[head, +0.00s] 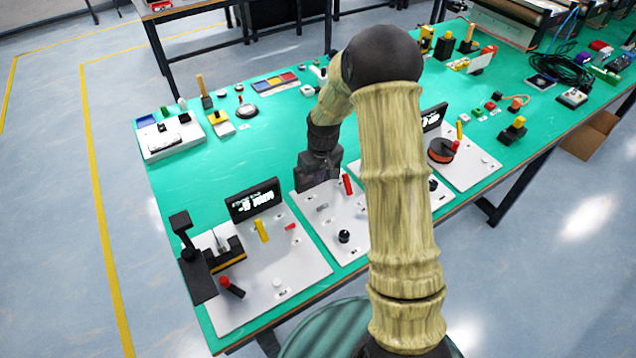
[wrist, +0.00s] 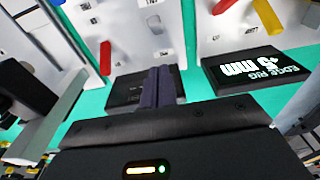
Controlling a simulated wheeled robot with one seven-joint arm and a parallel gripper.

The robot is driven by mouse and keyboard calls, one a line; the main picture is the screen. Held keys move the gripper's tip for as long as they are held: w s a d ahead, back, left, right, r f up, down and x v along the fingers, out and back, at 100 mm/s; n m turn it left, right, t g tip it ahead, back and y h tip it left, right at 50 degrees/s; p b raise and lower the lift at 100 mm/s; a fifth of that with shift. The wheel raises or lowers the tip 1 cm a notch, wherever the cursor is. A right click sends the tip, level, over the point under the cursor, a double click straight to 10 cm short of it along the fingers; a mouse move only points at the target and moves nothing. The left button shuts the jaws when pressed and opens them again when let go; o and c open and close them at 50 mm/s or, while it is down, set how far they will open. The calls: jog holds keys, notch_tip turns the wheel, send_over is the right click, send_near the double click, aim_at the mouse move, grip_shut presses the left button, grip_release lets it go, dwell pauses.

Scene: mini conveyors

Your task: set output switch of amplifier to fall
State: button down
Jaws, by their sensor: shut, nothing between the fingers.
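In the head view, my gripper (head: 318,180) hangs over the far edge of the middle white panel (head: 315,228), left of an upright red lever (head: 347,184). In the wrist view its dark fingers (wrist: 165,85) are together and empty, in front of a flat black box (wrist: 125,92); contact cannot be told. The middle panel also bears a small grey switch (head: 322,207) and a black knob (head: 344,237). I cannot tell which panel is the amplifier or which control is its output switch; the labels are too small. My arm hides part of the middle panel.
The left panel has a display (head: 253,200), a yellow lever (head: 262,230) and a black clamp-like device (head: 195,260). The right panel has a red-and-black dial (head: 441,151). The wrist view shows an upside-down "EDGE RIG" display (wrist: 257,70). Green table (head: 240,155) is bare behind the left panel.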

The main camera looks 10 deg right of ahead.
jog(key=shift+s+r, duration=0.2)
jog(key=shift+r, duration=0.5)
jog(key=shift+s+r, duration=0.2)
jog(key=shift+r, duration=0.5)
jog(key=shift+s+r, duration=0.2)
jog(key=shift+r, duration=0.5)
jog(key=s+r+m, duration=0.1)
jog(key=s+r, duration=0.3)
jog(key=s, duration=0.6)
jog(key=s+r+m+t, duration=0.1)
jog(key=s+r, duration=0.3)
jog(key=s, duration=0.6)
jog(key=shift+s+a+m, duration=0.15)
jog(key=shift+s+m, duration=0.1)
jog(key=shift+m, duration=0.55)
